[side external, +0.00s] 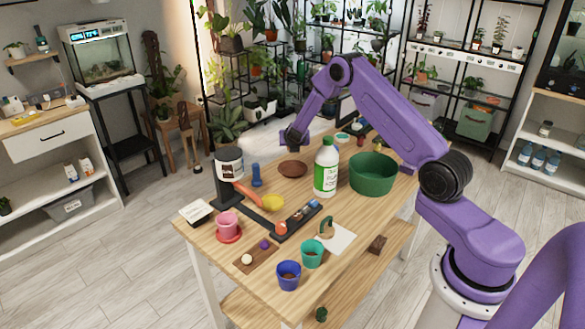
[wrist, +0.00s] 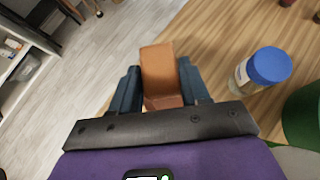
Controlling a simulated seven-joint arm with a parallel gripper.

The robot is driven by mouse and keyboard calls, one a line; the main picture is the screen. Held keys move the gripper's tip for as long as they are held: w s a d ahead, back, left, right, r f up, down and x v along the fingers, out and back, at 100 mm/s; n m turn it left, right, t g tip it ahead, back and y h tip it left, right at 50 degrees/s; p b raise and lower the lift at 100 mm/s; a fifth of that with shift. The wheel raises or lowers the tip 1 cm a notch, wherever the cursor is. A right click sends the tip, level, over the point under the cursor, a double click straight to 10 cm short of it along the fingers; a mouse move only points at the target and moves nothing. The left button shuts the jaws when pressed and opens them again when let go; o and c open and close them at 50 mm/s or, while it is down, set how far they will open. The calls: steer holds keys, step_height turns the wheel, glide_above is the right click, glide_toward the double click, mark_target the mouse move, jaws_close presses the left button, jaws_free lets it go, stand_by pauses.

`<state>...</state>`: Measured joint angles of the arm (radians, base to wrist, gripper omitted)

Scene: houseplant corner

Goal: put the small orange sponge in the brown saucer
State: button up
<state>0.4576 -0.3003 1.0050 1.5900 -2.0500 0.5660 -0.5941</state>
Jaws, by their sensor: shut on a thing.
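The small orange sponge (wrist: 160,72) stands between the two dark fingers of my gripper (wrist: 158,82) in the wrist view, which is shut on it. In the side view my gripper (side external: 292,143) is above the far left part of the table, and I cannot make out the sponge there. The brown saucer (side external: 292,169) lies on the wooden table just below my gripper in that view, with a visible gap between them. I cannot clearly make out the saucer in the wrist view; the sponge and gripper may hide it.
A white bottle with a green label (side external: 326,172) and a green bowl (side external: 373,175) stand right of the saucer. A jar with a blue lid (wrist: 268,67) is right of my gripper in the wrist view. A dark stand with a pot (side external: 229,165) is to the left.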

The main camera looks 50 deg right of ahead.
steer(key=shift+s+a+f, duration=0.1)
steer(key=shift+s, duration=0.05)
step_height(320, 180, down, 10)
steer(key=shift+r, duration=0.1)
stand_by(0.4)
steer(key=o, duration=1.1)
